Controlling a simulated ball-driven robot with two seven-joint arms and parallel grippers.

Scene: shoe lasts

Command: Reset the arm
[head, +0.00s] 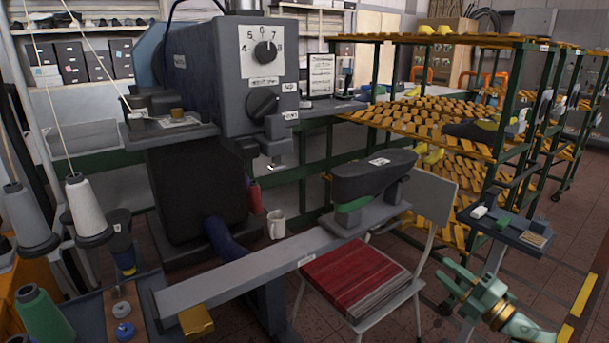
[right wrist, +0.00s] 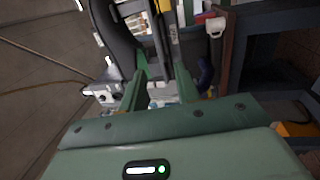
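My right arm comes in at the bottom right of the head view. Its pale green gripper (head: 450,287) is in free air to the right of the folding chair. In the right wrist view the two green fingers of this gripper (right wrist: 160,85) stand apart, with a gap between them. I see nothing held there. My left gripper and left arm do not show in the head view.
A grey machine (head: 235,100) with a dial and a long grey beam (head: 235,280) fills the middle. A chair (head: 440,200) with a red cushion (head: 355,275) stands in front. A small grey stand (head: 505,232) and orange-slatted racks (head: 420,120) are at right. Thread cones (head: 87,210) stand at left.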

